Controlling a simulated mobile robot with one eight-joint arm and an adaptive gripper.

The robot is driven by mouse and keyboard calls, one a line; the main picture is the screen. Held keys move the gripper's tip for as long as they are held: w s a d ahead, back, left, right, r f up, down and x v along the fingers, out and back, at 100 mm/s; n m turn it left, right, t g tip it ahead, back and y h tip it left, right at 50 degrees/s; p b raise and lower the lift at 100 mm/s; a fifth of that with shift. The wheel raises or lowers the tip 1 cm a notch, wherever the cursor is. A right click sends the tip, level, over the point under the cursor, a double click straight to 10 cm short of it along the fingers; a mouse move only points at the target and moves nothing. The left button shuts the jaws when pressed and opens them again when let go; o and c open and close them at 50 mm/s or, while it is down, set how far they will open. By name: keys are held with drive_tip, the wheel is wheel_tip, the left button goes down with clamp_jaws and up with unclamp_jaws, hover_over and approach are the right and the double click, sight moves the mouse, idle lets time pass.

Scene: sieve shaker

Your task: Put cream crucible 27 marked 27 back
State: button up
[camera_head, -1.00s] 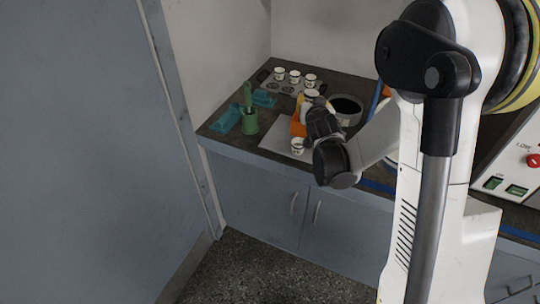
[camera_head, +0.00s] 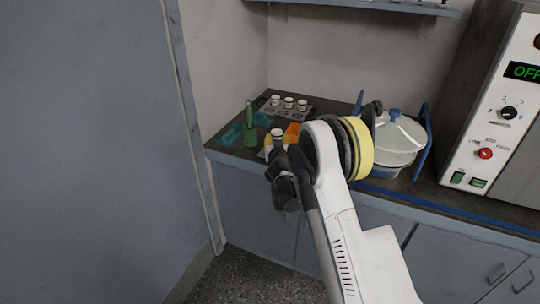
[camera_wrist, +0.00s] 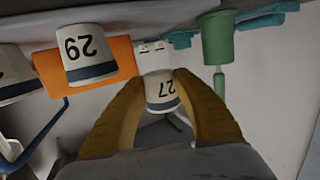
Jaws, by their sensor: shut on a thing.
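Cream crucible 27 (camera_wrist: 161,88), a white cup with a dark band and the mark 27, is between the yellow fingers of my gripper (camera_wrist: 160,100) in the wrist view. My gripper is shut on it. In the head view the held crucible (camera_head: 277,133) shows above my dark gripper (camera_head: 272,145), at the front of the bench. A grey rack (camera_head: 284,111) stands at the back left of the bench, with several crucibles (camera_head: 289,102) in its back row. Its front holes look empty, though part of the rack is hard to see.
A crucible marked 29 (camera_wrist: 87,52) is by an orange block (camera_wrist: 118,56), with another crucible (camera_wrist: 14,75) beside it. A lidded white vessel (camera_head: 398,140) and control box (camera_head: 490,130) stand right.

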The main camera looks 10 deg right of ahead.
drive_tip(key=shift+w+a+f+b, duration=0.25)
drive_tip(key=shift+a+f, duration=0.25)
drive_tip(key=shift+a, duration=0.15)
drive_tip(key=shift+w+a+f+b, duration=0.15)
drive_tip(key=shift+w+a+f, duration=0.1)
drive_tip(key=shift+a+f, duration=0.3)
wheel_tip(320, 180, down, 4)
drive_tip(key=shift+r+b, duration=0.1)
drive_tip(key=shift+b, duration=1)
drive_tip(key=shift+s+r, duration=0.1)
drive_tip(key=shift+r, duration=0.05)
drive_tip(key=o, duration=1.1)
